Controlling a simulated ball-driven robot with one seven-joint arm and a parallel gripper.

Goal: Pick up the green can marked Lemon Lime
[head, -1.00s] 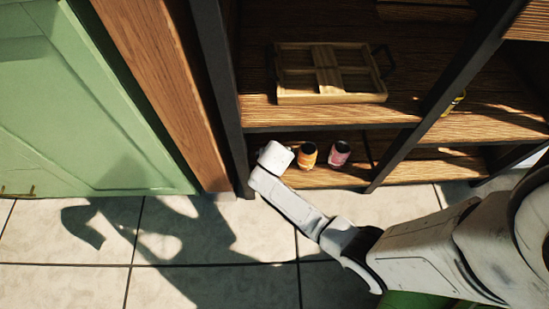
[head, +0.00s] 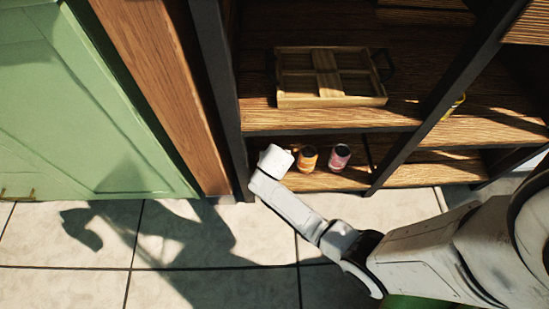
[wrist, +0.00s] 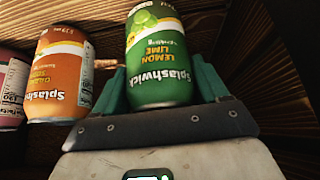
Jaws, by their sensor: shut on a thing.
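The green can marked Lemon Lime (wrist: 158,58) stands between the two fingers of my gripper (wrist: 160,85) in the wrist view. The can shows upside down there, with its label facing the camera. The fingers are shut on its sides. In the head view my gripper (head: 274,160) reaches into the left end of the low shelf, and my wrist hides the green can. I cannot tell whether the can is lifted off the shelf.
An orange can (head: 307,158) stands just right of my gripper, close to the green can. A pink can (head: 340,157) is farther right. A wooden tray (head: 292,101) rests on the shelf above. A dark upright post (head: 222,95) is close on the left.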

